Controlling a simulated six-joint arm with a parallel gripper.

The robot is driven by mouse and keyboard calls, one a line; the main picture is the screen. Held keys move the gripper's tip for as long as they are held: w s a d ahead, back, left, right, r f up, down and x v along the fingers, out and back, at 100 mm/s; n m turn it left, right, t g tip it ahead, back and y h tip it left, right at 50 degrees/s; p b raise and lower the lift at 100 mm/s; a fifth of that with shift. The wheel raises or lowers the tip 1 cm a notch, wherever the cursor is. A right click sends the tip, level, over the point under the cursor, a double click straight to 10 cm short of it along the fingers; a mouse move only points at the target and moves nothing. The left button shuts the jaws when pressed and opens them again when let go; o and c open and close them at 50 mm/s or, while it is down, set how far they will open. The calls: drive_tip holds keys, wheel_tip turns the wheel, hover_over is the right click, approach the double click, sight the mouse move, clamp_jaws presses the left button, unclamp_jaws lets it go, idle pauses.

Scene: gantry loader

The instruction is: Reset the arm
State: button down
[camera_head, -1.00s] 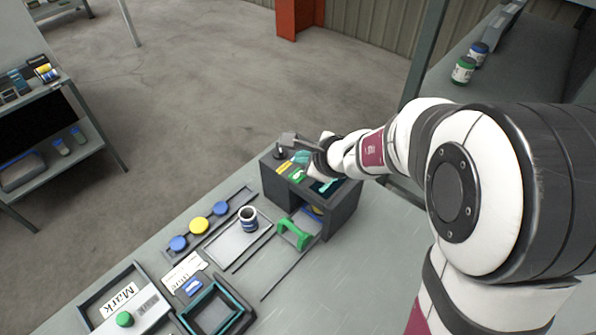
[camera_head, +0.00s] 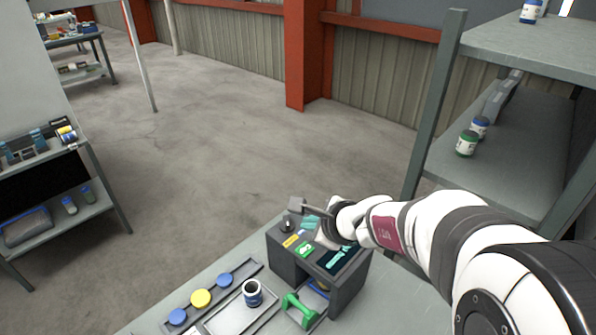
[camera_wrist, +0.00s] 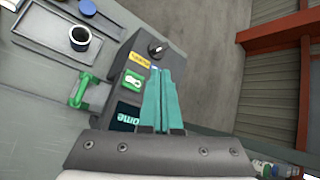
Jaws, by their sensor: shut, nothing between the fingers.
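My arm reaches in from the right in the head view, its white and maroon wrist ending above the dark grey control box (camera_head: 318,270) on the table. My gripper (camera_wrist: 163,72) shows in the wrist view with its two teal fingers together and nothing between them. The box's top carries a dark knob (camera_wrist: 155,50), a yellow label (camera_wrist: 139,60), a green button (camera_wrist: 133,81) and a dark panel with teal lettering (camera_wrist: 128,116), partly hidden by my gripper. In the head view my wrist hides part of the box top.
A grey shelf (camera_head: 500,165) with jars (camera_head: 467,143) stands at right. Open floor lies behind the table.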

drive_tip(key=s+a+r+n+g+y, duration=0.2)
drive_tip(key=s+a+r+n, duration=0.15)
drive_tip(key=s+n, duration=0.5)
drive_tip(key=s+d+f+n+g+h, duration=0.2)
drive_tip(key=s+d+n+g, duration=0.1)
drive_tip(key=s, duration=0.8)
drive_tip(key=s+d+f+n+g+h, duration=0.1)
drive_tip(key=s+d+n+g+h, duration=0.1)
drive_tip(key=s, duration=1)
drive_tip(key=shift+d+f+n+g, duration=0.4)
drive_tip(key=shift+n+g, duration=0.3)
drive_tip(key=shift+n, duration=0.55)
